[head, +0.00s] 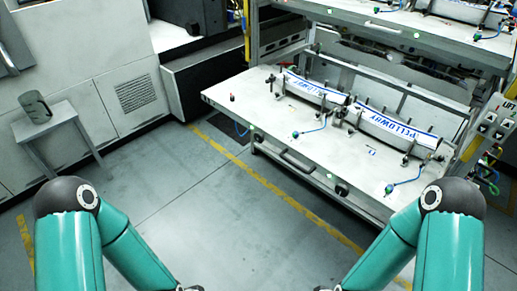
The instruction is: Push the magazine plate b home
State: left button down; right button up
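A wide light-grey magazine plate (262,108) sticks out of the rack at the centre right of the head view. Its front edge carries a handle (297,162). Two stacks of white labels with blue lettering lie on it, a left stack (317,88) and a right stack (395,128), held between dark upright posts. A higher plate (378,22) shows at the top right. I cannot read which plate is b. My two teal arms come in from the bottom left and bottom right, well short of the plate. Both grippers are below the picture edge.
The grey floor between my arms and the plate is clear, with yellow lines (235,172). A small grey side table (50,122) with a dark object (35,106) stands at the left. A sign with arrow buttons (490,125) is at the right rack edge.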

aim_at(363, 162)
jog(key=z, duration=0.2)
jog(key=i, duration=0.9)
jog(key=u, duration=0.1)
